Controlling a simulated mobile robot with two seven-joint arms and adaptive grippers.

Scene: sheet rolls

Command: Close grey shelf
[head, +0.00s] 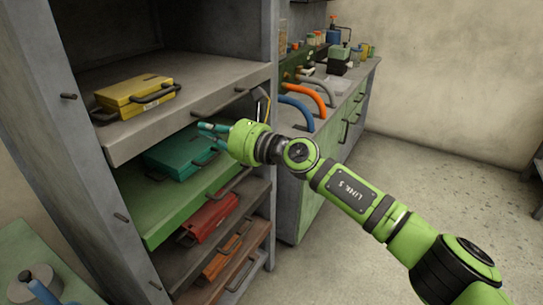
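The grey shelf (205,82) is the top pulled-out shelf in the tall grey cabinet. It sticks out toward me and carries a yellow case (137,92) with dark handles. My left gripper is out of view.
Below are a pulled-out green shelf (160,215) with a teal case (180,155), then lower shelves with a red case (212,216) and an orange case (222,260). A workbench (335,125) with hoses stands right of the cabinet. Floor at right is clear.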

